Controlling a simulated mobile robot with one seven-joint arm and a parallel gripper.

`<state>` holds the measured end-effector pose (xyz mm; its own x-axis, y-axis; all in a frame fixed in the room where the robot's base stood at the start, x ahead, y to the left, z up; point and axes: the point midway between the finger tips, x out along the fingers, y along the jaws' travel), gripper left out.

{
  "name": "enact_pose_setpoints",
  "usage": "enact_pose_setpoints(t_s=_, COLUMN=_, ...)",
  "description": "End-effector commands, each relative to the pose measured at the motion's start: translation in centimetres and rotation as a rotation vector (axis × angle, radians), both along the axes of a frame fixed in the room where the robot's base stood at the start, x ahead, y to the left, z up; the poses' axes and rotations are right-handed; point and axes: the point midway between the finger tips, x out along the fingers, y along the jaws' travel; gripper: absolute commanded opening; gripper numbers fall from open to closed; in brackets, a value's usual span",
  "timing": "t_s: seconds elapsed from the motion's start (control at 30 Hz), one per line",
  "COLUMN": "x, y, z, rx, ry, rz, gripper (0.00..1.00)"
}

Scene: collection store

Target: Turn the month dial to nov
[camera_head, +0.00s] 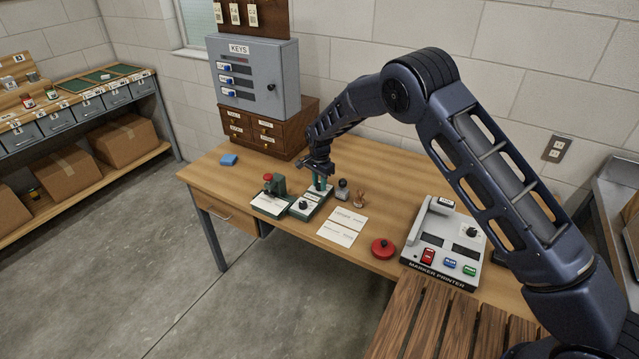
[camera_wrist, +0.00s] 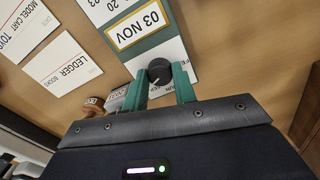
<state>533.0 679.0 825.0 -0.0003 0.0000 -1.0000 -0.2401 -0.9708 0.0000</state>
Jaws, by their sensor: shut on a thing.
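The date stamp block (camera_head: 312,207) stands on the desk, green with a white face. In the wrist view, its yellow-framed window (camera_wrist: 138,25) reads "03 NOV", with "20 03" beside it. A black round dial knob (camera_wrist: 159,71) sits on the white plate, which has partly hidden month lettering around it. My gripper (camera_head: 320,186) reaches down over the far end of the block. In the wrist view, the green fingertips of my gripper (camera_wrist: 161,88) are on either side of the knob, shut on it. The knob's pointer is hard to read.
A dark-handled stamp (camera_head: 343,187) and a wooden stamp (camera_head: 359,199) stand close on the right. Two paper cards (camera_head: 343,226), a red round pad (camera_head: 382,248) and the marker printer (camera_head: 448,240) lie farther right.

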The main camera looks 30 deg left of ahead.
Motion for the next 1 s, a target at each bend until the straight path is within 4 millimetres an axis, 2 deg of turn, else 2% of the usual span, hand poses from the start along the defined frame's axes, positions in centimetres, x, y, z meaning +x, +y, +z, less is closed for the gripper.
enact_pose_setpoints(t_s=0.33, x=0.08, y=0.07, z=0.10, rx=0.003, ry=-0.002, rz=-0.128, gripper=0.04)
enact_pose_setpoints(t_s=0.87, x=0.11, y=0.04, z=0.10, rx=0.003, ry=-0.002, rz=-0.147, gripper=0.04)
enact_pose_setpoints(t_s=0.9, x=0.11, y=0.04, z=0.10, rx=0.003, ry=-0.002, rz=-0.147, gripper=0.35)
enact_pose_setpoints(t_s=0.97, x=0.10, y=0.04, z=0.09, rx=0.002, ry=-0.001, rz=-0.147, gripper=0.47)
enact_pose_setpoints(t_s=1.0, x=0.09, y=0.03, z=0.07, rx=0.002, ry=-0.001, rz=-0.147, gripper=0.49)
